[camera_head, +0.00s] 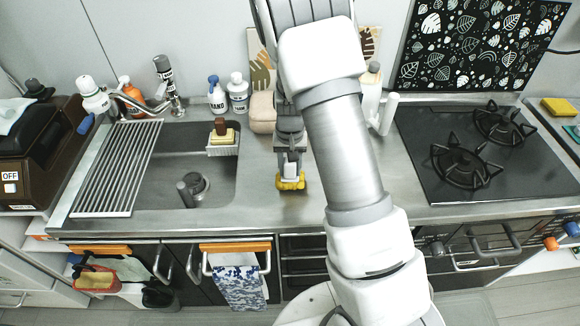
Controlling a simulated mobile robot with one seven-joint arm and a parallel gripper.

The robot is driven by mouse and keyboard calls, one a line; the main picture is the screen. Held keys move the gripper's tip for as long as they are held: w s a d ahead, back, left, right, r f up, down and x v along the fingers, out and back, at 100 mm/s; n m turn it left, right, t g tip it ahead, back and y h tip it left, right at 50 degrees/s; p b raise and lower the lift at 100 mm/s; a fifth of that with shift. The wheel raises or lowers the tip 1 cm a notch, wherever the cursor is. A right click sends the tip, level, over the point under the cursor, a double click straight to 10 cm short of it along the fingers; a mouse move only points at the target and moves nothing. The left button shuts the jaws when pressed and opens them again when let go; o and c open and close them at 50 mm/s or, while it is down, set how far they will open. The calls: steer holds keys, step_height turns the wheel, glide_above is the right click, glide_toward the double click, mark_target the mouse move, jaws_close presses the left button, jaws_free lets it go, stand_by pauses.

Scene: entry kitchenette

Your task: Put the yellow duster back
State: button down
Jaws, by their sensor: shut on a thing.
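My gripper (290,172) points down over the counter to the right of the sink. It is shut on the yellow duster (290,183), a small bunched yellow thing just below the fingertips. The fingers hide its upper middle part. I cannot tell whether its underside touches the counter or hangs just above it.
The sink (200,155) has a drying rack (117,168) at its left and a caddy (222,150) with a sponge. Bottles (217,95) stand behind. The stove (490,155) is at right; another folded yellow cloth (559,107) lies far right. The counter (265,200) beside my gripper is clear.

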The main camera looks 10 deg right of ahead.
steer(key=shift+f, duration=0.15)
steer(key=shift+c, duration=2.2)
jaws_free()
step_height(320, 180, up, 18)
steer(key=f, duration=0.1)
steer(key=s+r+n+t, duration=0.1)
steer(key=s+r+t, duration=0.2)
steer(key=s+r, duration=0.8)
steer(key=s+r+n+t, duration=0.1)
steer(key=s+r+t, duration=0.1)
steer(key=s, duration=1)
steer(key=shift+s+n+t, duration=0.2)
steer(key=shift+n+t, duration=0.1)
steer(key=shift+n, duration=0.1)
